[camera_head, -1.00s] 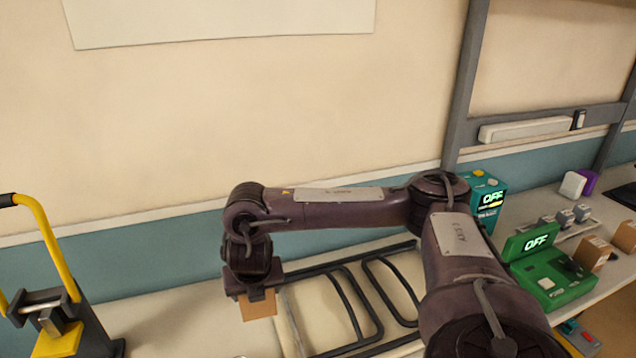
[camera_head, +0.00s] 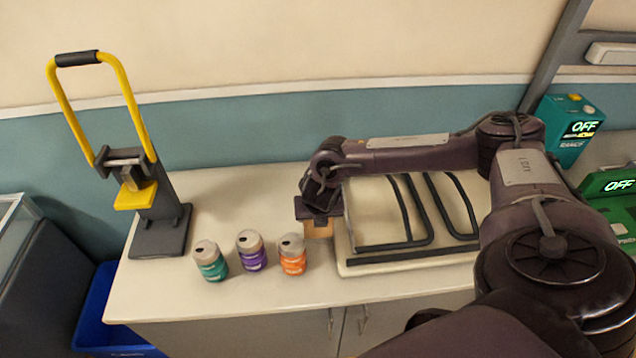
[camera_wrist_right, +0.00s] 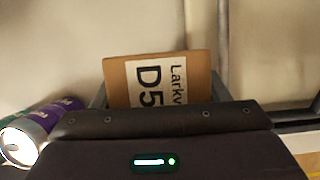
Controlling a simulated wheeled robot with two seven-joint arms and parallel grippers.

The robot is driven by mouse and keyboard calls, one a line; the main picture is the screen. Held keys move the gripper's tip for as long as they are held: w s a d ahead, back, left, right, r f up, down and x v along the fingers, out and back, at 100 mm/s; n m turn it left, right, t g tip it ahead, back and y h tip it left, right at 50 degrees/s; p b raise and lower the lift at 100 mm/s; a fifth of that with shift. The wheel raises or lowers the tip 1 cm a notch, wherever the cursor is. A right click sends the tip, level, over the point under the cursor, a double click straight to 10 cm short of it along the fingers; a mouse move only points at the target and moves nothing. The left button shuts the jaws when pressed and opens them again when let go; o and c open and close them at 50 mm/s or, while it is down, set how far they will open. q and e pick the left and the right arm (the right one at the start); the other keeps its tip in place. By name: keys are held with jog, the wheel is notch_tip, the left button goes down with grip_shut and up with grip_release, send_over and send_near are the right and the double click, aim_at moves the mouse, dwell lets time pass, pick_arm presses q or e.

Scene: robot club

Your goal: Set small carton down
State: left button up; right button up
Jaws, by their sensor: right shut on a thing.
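The small carton (camera_head: 317,230) is brown cardboard. In the right wrist view the carton (camera_wrist_right: 160,82) shows a white label reading "D5" and "Larkv". My right gripper (camera_head: 318,218) is shut on it and points down over the counter (camera_head: 240,295), just left of a pale tray-like board with dark bars (camera_head: 343,262). I cannot tell whether the carton's bottom touches the counter. My left gripper is in neither view.
An orange can (camera_head: 292,256), a purple can (camera_head: 251,252) and a teal can (camera_head: 210,262) stand left of the carton. A yellow-handled press (camera_head: 158,225) stands farther left. Bare counter lies behind the cans. Green devices (camera_head: 572,125) reading "OFF" are at right.

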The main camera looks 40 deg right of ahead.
jog(key=shift+f, duration=1.95)
jog(key=o, duration=0.6)
jog(key=shift+s+f, duration=0.1)
jog(key=shift+f, duration=0.05)
jog(key=o, duration=0.5)
